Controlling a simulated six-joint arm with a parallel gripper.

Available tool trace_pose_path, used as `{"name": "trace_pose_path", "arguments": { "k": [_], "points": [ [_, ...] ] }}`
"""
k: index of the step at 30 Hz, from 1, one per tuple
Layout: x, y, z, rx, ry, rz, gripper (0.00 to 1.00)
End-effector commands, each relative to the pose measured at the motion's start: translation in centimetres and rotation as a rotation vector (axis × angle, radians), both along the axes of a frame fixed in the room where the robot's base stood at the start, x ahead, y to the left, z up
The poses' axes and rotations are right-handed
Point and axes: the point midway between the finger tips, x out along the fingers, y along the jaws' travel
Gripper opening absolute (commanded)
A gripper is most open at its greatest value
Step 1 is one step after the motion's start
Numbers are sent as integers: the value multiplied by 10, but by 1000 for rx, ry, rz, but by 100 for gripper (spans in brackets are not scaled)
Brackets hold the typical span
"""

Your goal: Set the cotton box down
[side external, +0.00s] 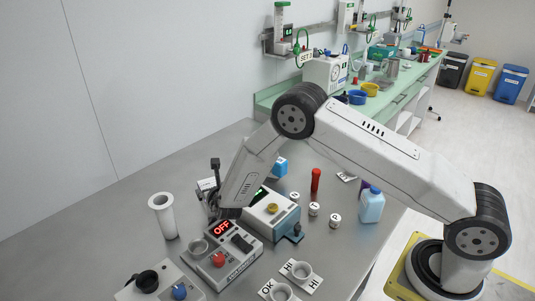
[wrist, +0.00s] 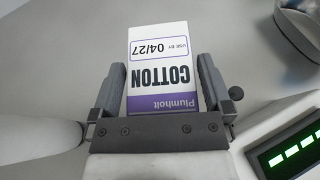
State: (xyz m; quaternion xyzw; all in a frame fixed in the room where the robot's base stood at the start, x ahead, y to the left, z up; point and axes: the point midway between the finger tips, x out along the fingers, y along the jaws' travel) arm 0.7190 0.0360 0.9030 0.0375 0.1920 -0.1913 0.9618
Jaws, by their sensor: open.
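The cotton box (wrist: 160,62), white with a purple band and the word COTTON, lies between the two fingers of my gripper (wrist: 161,75) in the wrist view. Its lettering appears upside down. The jaws are open, with a finger close along each side of the box; I cannot tell whether either touches it. The box appears to rest on the grey table. In the side view my gripper points down behind the OFF device, and its fingers are mostly hidden. A white edge beside it there may be the box, but I cannot tell.
The OFF device (side external: 221,253) and a device with a green display (side external: 274,213) stand close to my gripper. A white cup-like holder (side external: 163,215) stands to the left. A red cylinder (side external: 316,180) and a blue bottle (side external: 372,206) stand right. The grey table (side external: 110,215) is clear at far left.

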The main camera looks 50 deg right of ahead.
Motion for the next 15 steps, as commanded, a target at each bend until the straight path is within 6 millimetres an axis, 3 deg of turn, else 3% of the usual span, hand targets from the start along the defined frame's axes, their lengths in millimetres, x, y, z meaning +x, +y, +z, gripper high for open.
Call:
{"name": "trace_pose_path", "arguments": {
  "k": [15],
  "points": [
    [-50,22,23,0,-1,2,100]
  ]
}}
